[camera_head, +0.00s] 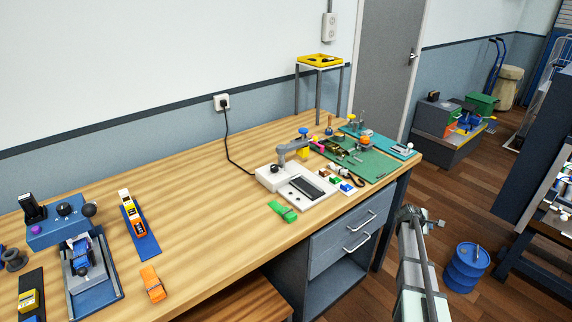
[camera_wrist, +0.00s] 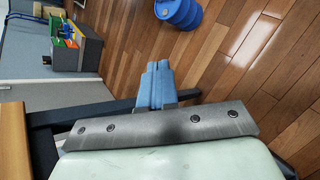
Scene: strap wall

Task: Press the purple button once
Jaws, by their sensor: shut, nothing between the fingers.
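A small purple button (camera_head: 37,229) sits on the front of a blue machine (camera_head: 62,233) at the left end of the wooden workbench (camera_head: 185,200) in the head view. The machine also has a black knob and a black ball handle. In the wrist view my gripper's blue fingers (camera_wrist: 157,82) are together and empty, pointing over the floor. The button is not in the wrist view.
An orange block (camera_head: 152,284) and a blue strip with bottles (camera_head: 139,226) lie right of the machine. A white-grey device (camera_head: 298,185), green mat (camera_head: 363,161) and small parts crowd the bench's right end. A blue drum (camera_head: 466,267) stands on the floor. Mid-bench is clear.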

